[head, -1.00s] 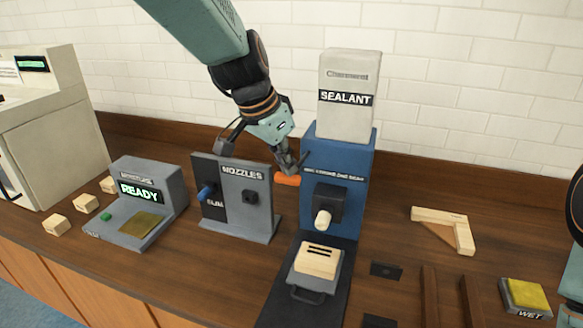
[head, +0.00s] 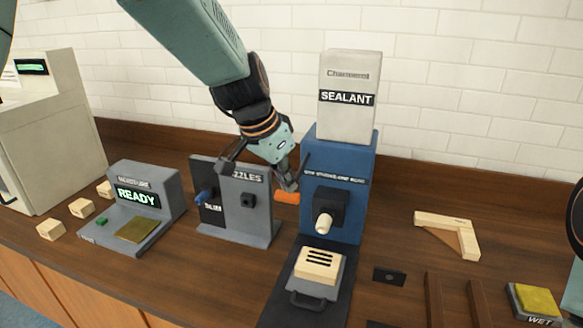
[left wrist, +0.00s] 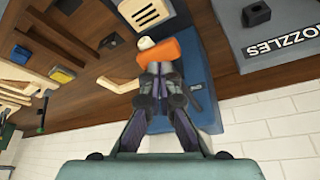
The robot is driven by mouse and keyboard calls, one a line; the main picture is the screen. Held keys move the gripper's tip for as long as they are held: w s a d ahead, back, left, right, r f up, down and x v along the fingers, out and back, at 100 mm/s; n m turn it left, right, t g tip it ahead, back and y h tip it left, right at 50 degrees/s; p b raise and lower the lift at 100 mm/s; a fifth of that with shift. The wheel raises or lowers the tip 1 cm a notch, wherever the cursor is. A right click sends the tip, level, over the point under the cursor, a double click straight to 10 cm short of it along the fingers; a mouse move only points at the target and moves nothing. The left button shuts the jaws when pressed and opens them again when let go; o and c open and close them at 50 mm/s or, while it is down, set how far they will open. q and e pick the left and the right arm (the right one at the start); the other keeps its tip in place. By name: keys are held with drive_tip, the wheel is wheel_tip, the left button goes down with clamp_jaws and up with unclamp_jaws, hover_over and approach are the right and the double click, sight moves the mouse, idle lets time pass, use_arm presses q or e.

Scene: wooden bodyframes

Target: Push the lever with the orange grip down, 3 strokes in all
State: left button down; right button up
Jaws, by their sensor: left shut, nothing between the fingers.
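The lever's orange grip (head: 287,197) sticks out at the left side of the blue dispenser (head: 334,200), below the "SEALANT" box (head: 348,97). My left gripper (head: 288,184) is shut and empty, its fingertips right above the grip and seemingly touching it. In the left wrist view the fingertips (left wrist: 160,70) meet the orange grip (left wrist: 142,68), which hides part of the blue housing. A pale nozzle (head: 324,224) points down over a wooden block (head: 317,268) with three dark stripes on top. My right gripper is not in view.
A "NOZZLES" panel (head: 262,212) stands close left of the lever. A grey "READY" device (head: 165,190) and small wooden blocks are farther left. A wooden angle piece (head: 468,240) and a yellow "WET" pad (head: 535,298) lie to the right.

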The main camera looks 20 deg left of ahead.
use_arm(q)
drive_tip(key=shift+r, duration=0.15)
drive_tip(key=shift+r+p, duration=2.75)
drive_tip(key=shift+r, duration=0.45)
wheel_tip(320, 180, up, 5)
drive_tip(key=p, duration=0.3)
